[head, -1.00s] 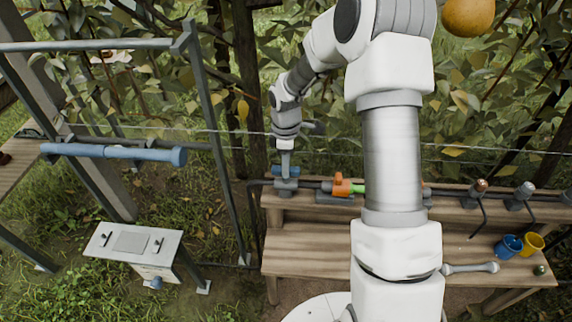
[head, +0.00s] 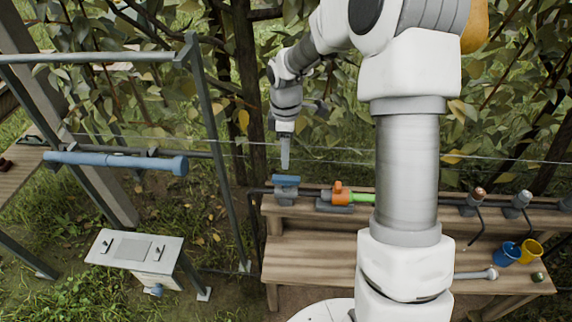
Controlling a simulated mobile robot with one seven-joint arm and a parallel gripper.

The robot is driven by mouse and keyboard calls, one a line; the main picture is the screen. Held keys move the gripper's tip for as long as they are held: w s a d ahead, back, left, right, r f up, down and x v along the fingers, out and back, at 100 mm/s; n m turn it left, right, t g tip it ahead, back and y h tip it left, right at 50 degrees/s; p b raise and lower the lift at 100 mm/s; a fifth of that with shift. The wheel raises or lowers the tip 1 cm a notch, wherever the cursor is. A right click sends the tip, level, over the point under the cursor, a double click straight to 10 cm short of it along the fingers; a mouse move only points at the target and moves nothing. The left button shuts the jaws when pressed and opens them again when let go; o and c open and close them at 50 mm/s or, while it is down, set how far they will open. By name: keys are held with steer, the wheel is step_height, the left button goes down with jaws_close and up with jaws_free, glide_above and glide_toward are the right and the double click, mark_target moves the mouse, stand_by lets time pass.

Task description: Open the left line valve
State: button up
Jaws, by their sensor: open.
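The left line valve (head: 286,189) is a grey body with a blue handle on top, at the left end of the pipe along the back of the wooden bench. The blue handle lies roughly along the pipe. My gripper (head: 285,165) points down above the blue handle, open and empty, with a visible gap between its fingertips and the handle.
The wooden bench (head: 310,259) has clear room at its left front. Blue (head: 506,254) and yellow (head: 530,250) cups stand at its right. A metal frame (head: 215,150) and a white-topped box (head: 133,250) stand left. A thin wire crosses behind.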

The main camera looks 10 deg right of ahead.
step_height(320, 180, up, 9)
steer(key=p, duration=0.1)
stand_by(0.5)
steer(key=s+r+m+t+h+p, duration=0.1)
steer(key=s+r+m+t+p, duration=0.15)
steer(key=s+r+m, duration=0.75)
steer(key=s+r+m+t+y+p, duration=0.1)
steer(key=s+r, duration=0.6)
steer(key=s, duration=0.9)
steer(key=shift+s+d+m+t+p, duration=0.2)
steer(key=shift+m+t+p, duration=0.35)
steer(key=shift+m+t, duration=0.9)
steer(key=shift+m+g, duration=0.35)
steer(key=shift+g, duration=0.05)
